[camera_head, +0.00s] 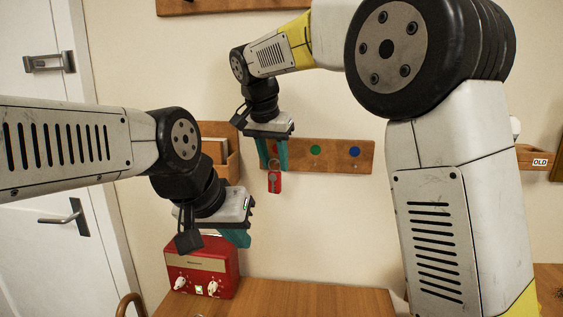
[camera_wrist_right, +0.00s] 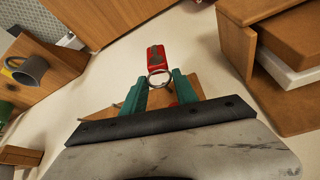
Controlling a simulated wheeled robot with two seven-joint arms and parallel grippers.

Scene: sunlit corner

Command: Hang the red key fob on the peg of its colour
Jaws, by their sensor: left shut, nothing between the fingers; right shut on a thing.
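The red key fob (camera_head: 274,183) hangs below the teal fingers of my right gripper (camera_head: 274,162). In the right wrist view, the fob (camera_wrist_right: 156,57) and its metal ring (camera_wrist_right: 159,80) show at the fingertips, and the gripper (camera_wrist_right: 162,84) is shut on the fob by its ring. A wooden peg board (camera_head: 335,163) is on the wall behind, with a green marker (camera_head: 315,151) and a blue marker (camera_head: 354,152). My right gripper covers the board's left part, so the red peg is not clearly visible. My left gripper (camera_head: 236,238) is shut and empty, lower left of the board.
A red box with knobs (camera_head: 208,265) stands on the wooden table (camera_head: 320,298) below my left gripper. A wooden wall holder (camera_head: 220,132) is left of the board. A wooden piece labelled OLD (camera_head: 540,161) is at right. The wall below the board is clear.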

